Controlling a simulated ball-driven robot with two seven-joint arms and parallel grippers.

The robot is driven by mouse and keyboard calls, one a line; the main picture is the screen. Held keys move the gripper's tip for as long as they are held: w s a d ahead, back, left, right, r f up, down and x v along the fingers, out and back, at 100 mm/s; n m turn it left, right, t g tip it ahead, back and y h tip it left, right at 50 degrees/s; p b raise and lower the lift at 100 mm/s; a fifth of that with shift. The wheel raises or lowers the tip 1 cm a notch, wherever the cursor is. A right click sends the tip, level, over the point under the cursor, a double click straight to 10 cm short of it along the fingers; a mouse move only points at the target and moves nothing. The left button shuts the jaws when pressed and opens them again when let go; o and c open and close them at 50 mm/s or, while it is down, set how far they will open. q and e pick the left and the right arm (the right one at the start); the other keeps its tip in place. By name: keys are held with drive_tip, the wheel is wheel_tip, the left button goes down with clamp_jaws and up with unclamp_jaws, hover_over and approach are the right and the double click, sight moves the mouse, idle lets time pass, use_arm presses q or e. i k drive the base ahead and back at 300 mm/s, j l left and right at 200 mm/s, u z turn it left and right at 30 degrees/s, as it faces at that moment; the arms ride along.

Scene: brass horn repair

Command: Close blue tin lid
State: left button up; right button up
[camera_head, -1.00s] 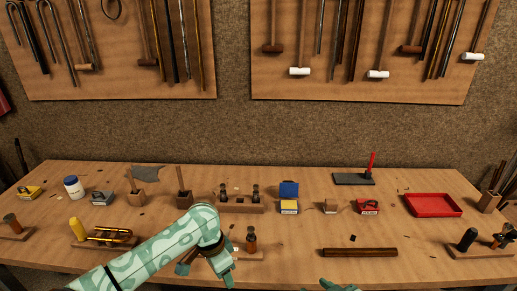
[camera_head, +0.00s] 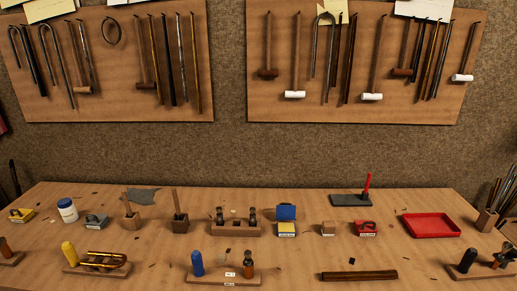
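The blue tin (camera_head: 286,228) stands near the middle of the bench, right of a wooden block with dark fittings. Its blue lid (camera_head: 286,212) stands raised at the back, so the tin is open. Its lower body shows a yellow patch and a pale label. Neither of my grippers shows in the head view now.
A small wooden block (camera_head: 328,228) and a red tin (camera_head: 365,228) stand right of the blue tin. A red tray (camera_head: 431,225) lies further right. A rack with a blue-handled tool (camera_head: 197,264) stands in front. The bench directly before the tin is clear.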

sight(285, 211)
drive_tip(key=i+z, duration=0.25)
drive_tip(key=z, duration=0.2)
drive_tip(key=i+z, duration=0.25)
drive_tip(key=z, duration=0.25)
